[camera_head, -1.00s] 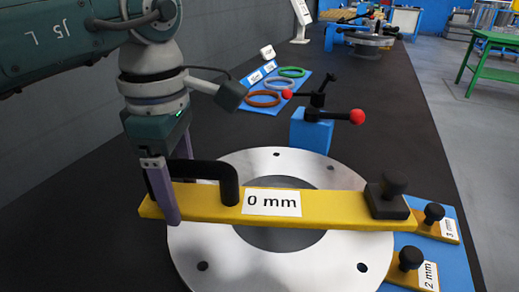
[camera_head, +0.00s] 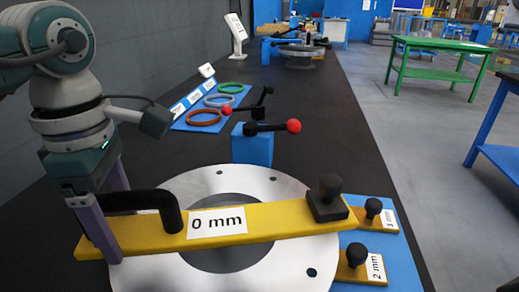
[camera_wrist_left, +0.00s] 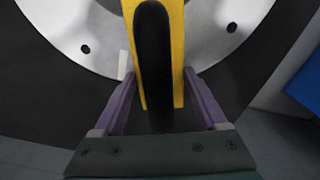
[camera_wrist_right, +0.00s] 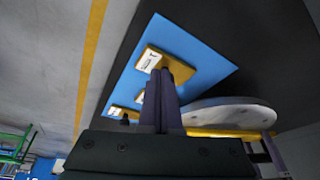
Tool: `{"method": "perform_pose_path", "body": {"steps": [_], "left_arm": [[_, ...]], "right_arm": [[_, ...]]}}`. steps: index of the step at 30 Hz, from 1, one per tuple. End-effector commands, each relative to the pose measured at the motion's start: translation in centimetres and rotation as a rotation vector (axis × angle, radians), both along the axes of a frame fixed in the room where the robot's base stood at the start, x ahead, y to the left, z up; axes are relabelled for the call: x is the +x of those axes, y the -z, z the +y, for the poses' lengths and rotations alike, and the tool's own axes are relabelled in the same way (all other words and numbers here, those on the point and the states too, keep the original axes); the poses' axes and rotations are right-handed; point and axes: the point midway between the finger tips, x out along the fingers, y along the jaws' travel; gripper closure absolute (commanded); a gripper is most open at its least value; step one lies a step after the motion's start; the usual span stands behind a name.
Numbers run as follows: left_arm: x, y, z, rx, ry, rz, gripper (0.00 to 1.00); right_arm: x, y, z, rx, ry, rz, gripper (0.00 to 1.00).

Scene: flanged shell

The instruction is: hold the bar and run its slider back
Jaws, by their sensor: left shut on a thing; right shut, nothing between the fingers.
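The yellow bar (camera_head: 265,225), labelled 0 mm, lies across the silver flange ring (camera_head: 285,270). It has a black handle (camera_head: 172,213) toward its left end. The slider (camera_head: 327,203), a black block with a round knob, sits near the bar's right end. My left gripper (camera_head: 110,225) is shut on the bar near its left end, by the handle; the left wrist view shows a finger on each side of the bar (camera_wrist_left: 179,90). My right gripper (camera_wrist_right: 164,75) is shut and empty, shown only in the right wrist view, near the blue mat.
On the blue mat (camera_head: 395,258) beside the ring lie a 2 mm piece (camera_head: 362,264) and a 3 mm piece (camera_head: 372,217), both yellow with black knobs. A blue clamp block (camera_head: 252,146) with red-ended levers stands behind the ring. Coloured rings (camera_head: 205,117) lie farther back.

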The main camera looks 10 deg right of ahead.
Motion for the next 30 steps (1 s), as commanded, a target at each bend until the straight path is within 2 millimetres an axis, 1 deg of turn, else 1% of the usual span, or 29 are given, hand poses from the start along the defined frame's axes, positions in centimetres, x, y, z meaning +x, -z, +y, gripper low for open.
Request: {"method": "perform_pose_path", "body": {"steps": [1,2,3,5,7,9,12,15,17,20,23,30], "left_arm": [[0.0,0.0,0.0,0.001,0.0,0.001,1.0],[0.0,0.0,0.0,0.001,0.001,0.001,1.0],[0.0,0.0,0.0,0.001,0.001,0.001,1.0],[0.0,0.0,0.0,0.001,0.001,0.001,1.0],[0.0,0.0,0.0,0.001,0.001,0.001,1.0],[0.0,0.0,0.0,0.001,0.0,0.001,1.0],[0.0,0.0,0.0,0.001,0.0,0.001,1.0],[0.0,0.0,0.0,0.001,0.0,0.001,1.0],[0.0,0.0,0.0,0.001,0.0,0.001,1.0],[0.0,0.0,0.0,0.001,0.0,0.001,1.0],[0.0,0.0,0.0,0.001,0.0,0.001,1.0],[0.0,0.0,0.0,0.001,0.0,0.001,1.0]], "right_arm": [[1.7,-1.2,-1.0,0.028,0.045,-0.027,1.0],[2.6,-1.9,-1.5,0.055,0.075,-0.039,1.0],[3.8,-3.1,-2.1,0.093,0.116,-0.055,1.0],[5.4,-5.1,-3.0,0.151,0.173,-0.08,1.0],[7.0,-7.5,-3.9,0.219,0.226,-0.109,1.0],[8.0,-9.8,-4.6,0.278,0.265,-0.133,1.0],[8.9,-12.3,-5.3,0.344,0.301,-0.157,1.0],[9.3,-13.6,-5.5,0.38,0.317,-0.168,1.0],[9.5,-13.7,-5.5,0.392,0.32,-0.169,1.0],[10.1,-12.9,-5.1,0.398,0.321,-0.165,1.0],[11.0,-11.4,-4.6,0.398,0.323,-0.164,1.0],[13.8,-7.1,-3.2,0.396,0.321,-0.164,1.0]]}}
